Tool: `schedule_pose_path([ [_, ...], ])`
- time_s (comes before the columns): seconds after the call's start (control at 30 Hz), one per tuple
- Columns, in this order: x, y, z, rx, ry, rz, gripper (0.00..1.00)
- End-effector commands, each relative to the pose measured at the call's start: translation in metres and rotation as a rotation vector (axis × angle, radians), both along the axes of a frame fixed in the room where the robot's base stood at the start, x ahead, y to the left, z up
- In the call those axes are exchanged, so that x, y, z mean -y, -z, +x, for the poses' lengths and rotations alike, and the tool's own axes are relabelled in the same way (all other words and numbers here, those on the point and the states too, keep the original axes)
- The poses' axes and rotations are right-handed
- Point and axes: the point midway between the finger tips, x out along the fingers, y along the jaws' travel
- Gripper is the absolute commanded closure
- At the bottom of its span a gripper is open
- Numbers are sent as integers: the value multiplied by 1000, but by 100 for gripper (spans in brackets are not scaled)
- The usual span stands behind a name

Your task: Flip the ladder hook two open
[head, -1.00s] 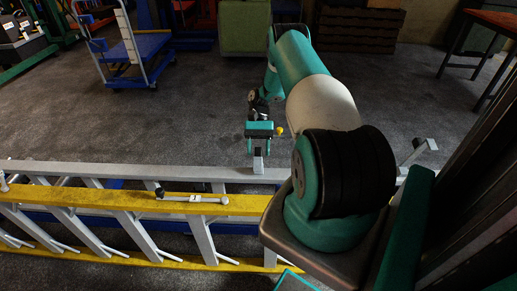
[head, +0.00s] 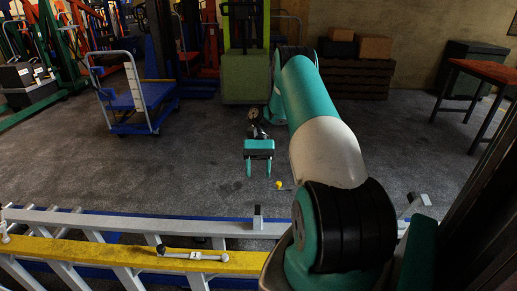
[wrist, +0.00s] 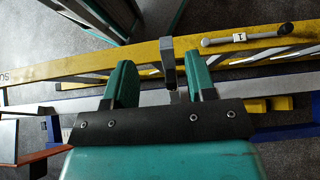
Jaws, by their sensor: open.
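A silver latch bar (head: 192,255) lies flat along the yellow ladder rail (head: 80,252). In the wrist view this bar (wrist: 262,34) carries a small white label that looks like "1". I see no "2" label, so I cannot confirm which part is hook two. My gripper (head: 259,172) is open and empty, fingers down, above the bracket in the head picture and apart from it.
The ladder lies across the front of the head view. A yellow knob (head: 278,184) shows just right of my gripper. A blue trolley (head: 142,95) and a red-topped table (head: 487,75) stand farther back. The grey floor between is clear.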

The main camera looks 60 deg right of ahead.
Motion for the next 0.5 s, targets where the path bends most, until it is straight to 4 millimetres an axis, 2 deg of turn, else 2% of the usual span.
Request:
schedule_pose_path([
  [0.03, 0, -17, 0, 1, -1, 0, 49],
  [0.2, 0, -35, 0, 0, -1, 1, 49],
  [0.5, 0, -41, 0, -1, 0, 1, 49],
])
